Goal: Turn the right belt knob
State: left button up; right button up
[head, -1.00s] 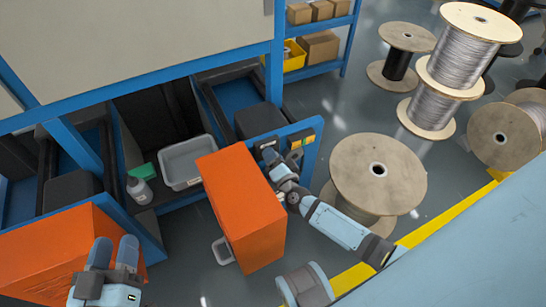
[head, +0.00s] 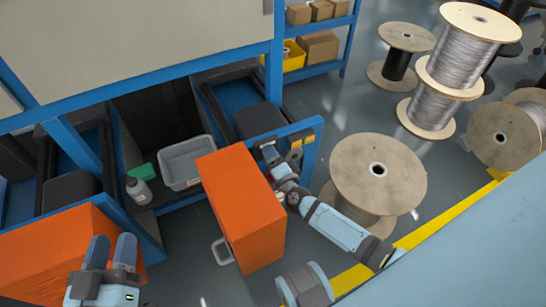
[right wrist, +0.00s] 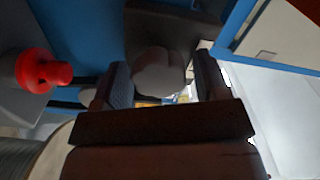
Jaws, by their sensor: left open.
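The right belt knob appears to be the grey rounded knob (right wrist: 158,72) between my right gripper's fingers in the right wrist view. My right gripper (right wrist: 162,88) has its fingers apart, one on each side of the knob, with a narrow gap showing on the right side. In the head view my right gripper (head: 274,158) is at the blue frame by the yellow panel (head: 302,138), and the knob is hidden there. My left gripper (head: 111,252) is open and empty at the lower left, in front of an orange box.
A red knob (right wrist: 42,70) shows at the left of the right wrist view. An orange cabinet (head: 240,205) stands beside my right gripper. A grey bin (head: 183,162) and a bottle (head: 138,190) sit behind it. A wooden reel (head: 378,170) stands close to my right arm.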

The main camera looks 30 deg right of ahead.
pick_arm(q)
jog(key=shift+f, duration=0.1)
pick_arm(e)
jog(key=shift+s, duration=0.25)
pick_arm(q)
jog(key=f, duration=0.1)
jog(key=a+f+g+y+p, duration=0.1)
jog(key=f, duration=0.1)
jog(key=shift+s+a+p, duration=0.1)
jog(key=shift+a+p, duration=0.05)
jog(key=shift+p, duration=0.15)
pick_arm(e)
jog(key=s, duration=0.7)
jog(key=shift+a, duration=0.25)
